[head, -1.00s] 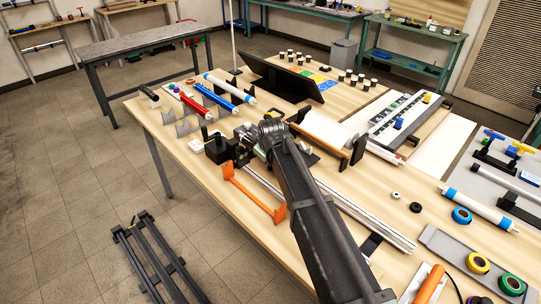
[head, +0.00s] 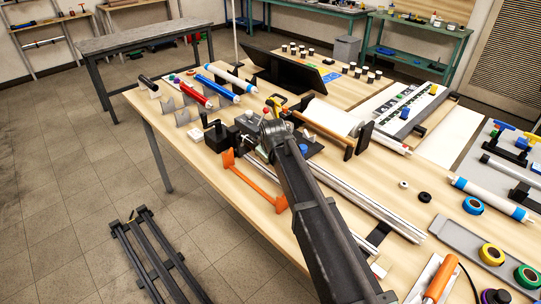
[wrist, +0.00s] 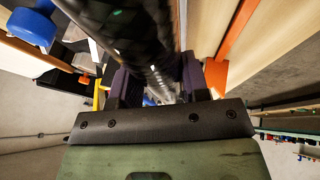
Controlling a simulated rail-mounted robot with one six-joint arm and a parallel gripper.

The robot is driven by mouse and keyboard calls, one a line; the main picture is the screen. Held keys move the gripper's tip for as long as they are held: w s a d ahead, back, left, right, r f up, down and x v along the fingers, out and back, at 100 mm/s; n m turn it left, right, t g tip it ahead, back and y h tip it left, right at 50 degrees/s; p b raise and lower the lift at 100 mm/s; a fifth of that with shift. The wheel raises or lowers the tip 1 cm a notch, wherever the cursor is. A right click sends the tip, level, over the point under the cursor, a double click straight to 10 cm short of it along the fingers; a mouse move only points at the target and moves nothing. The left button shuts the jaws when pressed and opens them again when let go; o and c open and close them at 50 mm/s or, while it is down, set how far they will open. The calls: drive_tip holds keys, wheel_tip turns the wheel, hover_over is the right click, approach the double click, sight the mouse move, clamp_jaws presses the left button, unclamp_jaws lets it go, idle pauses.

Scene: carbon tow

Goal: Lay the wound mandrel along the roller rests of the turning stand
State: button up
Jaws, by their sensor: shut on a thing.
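My gripper (wrist: 158,82) is shut on the wound mandrel (wrist: 132,32), a dark, glossy cylinder with a woven pattern, in the wrist view. The mandrel runs from the top edge down between the two dark fingers. In the head view my arm's end hides the gripper and most or all of the mandrel, above the worktable beside the black crank unit (head: 222,136). A low dark frame with long parallel rails, which looks like the turning stand (head: 155,255), is at the lower left, apart from the gripper. Its rollers are too small to make out.
An orange bracket (head: 252,186) stands at the table's near edge. Pale rails (head: 360,207) run across the table beneath my arm. Red and blue tubes (head: 216,88) lie on grey rests at the back left. Open floor surrounds the dark frame.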

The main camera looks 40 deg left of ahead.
drive_tip(key=shift+f+b, duration=0.7)
drive_tip(key=o, duration=1.2)
drive_tip(key=shift+c, duration=0.2)
drive_tip(key=shift+r, duration=0.1)
drive_tip(key=p+v, duration=0.9)
drive_tip(key=v, duration=0.1)
drive_tip(key=shift+r, duration=0.35)
drive_tip(key=shift+s+d, duration=0.1)
drive_tip(key=shift+d, duration=0.05)
